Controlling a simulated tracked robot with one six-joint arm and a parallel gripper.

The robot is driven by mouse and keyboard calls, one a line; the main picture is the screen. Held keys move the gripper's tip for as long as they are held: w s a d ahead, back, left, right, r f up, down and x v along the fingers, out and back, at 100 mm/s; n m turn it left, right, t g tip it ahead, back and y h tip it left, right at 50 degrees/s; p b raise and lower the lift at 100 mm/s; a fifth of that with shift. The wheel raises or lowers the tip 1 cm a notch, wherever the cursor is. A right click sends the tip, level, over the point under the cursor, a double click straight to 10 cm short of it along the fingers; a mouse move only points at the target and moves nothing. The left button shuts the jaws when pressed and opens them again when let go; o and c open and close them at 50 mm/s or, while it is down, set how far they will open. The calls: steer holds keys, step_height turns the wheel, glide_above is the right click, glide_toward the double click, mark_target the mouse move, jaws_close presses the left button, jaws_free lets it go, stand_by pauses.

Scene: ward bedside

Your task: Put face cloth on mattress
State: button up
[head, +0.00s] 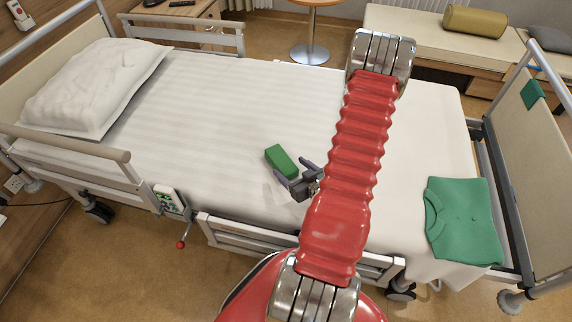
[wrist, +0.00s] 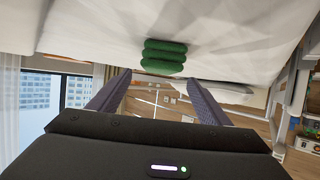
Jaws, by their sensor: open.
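The face cloth appears to be the small green folded bundle (head: 281,160) on the white mattress (head: 220,110), near the middle of the bed. In the wrist view the cloth (wrist: 163,57) shows as stacked green folds against the white sheet, just beyond my fingertips. My gripper (head: 298,177) is low over the mattress, right beside the cloth on its near right side. Its two purple fingers (wrist: 157,78) are spread apart with nothing between them. The cloth seems to rest on the sheet; its underside is hidden.
A green folded shirt (head: 463,220) lies at the foot end, and a white pillow (head: 95,85) at the head end. Side rails (head: 290,243) and a footboard (head: 535,140) border the bed. The sheet around the cloth is mostly clear.

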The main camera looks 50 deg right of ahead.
steer(key=shift+v, duration=2.35)
steer(key=shift+d, duration=0.1)
steer(key=shift+w+d+r+n, duration=0.1)
steer(key=shift+w+r+n, duration=0.15)
steer(key=shift+w+n, duration=0.25)
steer(key=w+r, duration=0.1)
steer(key=w+r+n+g, duration=0.1)
steer(key=w+r+g, duration=0.1)
steer(key=w, duration=0.1)
steer(key=shift+d+y, duration=0.3)
steer(key=shift+y, duration=0.1)
steer(key=w+a+r+n+g, duration=0.1)
steer(key=w+a+r+g, duration=0.15)
steer(key=a+r, duration=0.4)
steer(key=w+a+r+g, duration=0.1)
steer(key=w+a+r, duration=0.25)
steer(key=r, duration=0.65)
steer(key=s+a+r+y, duration=0.1)
steer(key=s+a+r, duration=0.3)
steer(key=a, duration=0.3)
steer(key=s+a+r+g+y, duration=0.1)
steer(key=s+a+r, duration=0.3)
steer(key=a, duration=0.4)
steer(key=s+a+r+y, duration=0.1)
steer(key=s+a+r, duration=0.3)
steer(key=a, duration=0.4)
steer(key=shift+r+n+g, duration=0.3)
steer(key=shift+r+g, duration=0.05)
steer(key=shift+r, duration=0.25)
